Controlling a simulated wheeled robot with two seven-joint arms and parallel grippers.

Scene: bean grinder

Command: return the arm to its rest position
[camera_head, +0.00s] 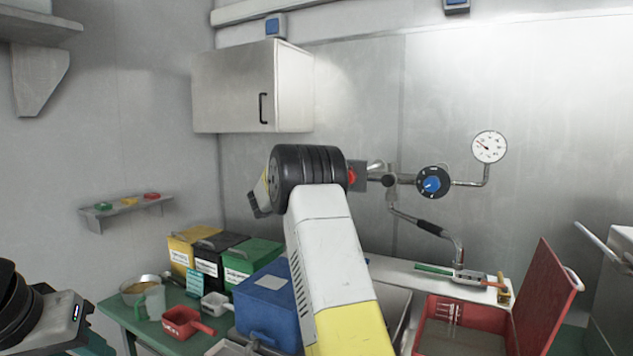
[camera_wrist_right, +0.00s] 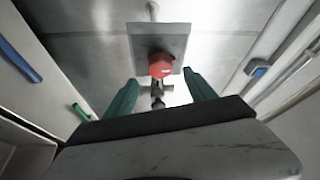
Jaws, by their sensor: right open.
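My right arm (camera_head: 325,245) is raised in the middle of the head view, and its black wrist joint hides the right gripper there. In the right wrist view my right gripper (camera_wrist_right: 160,77) has its two green fingers apart with nothing held between them. A red round knob (camera_wrist_right: 161,65) on a grey plate (camera_wrist_right: 172,37) shows beyond the fingertips, apart from them as far as I can tell. The knob also shows beside my wrist in the head view (camera_head: 351,177). My left gripper (camera_head: 62,318) is at the lower left edge; its jaws are not clearly visible.
A green table (camera_head: 118,312) at left holds yellow, black and green bins, a blue box (camera_head: 268,300), a red scoop (camera_head: 184,322) and a jug. A pipe with a blue valve (camera_head: 432,183) and gauge (camera_head: 489,147) runs along the wall. A red open-lidded box (camera_head: 545,300) stands right.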

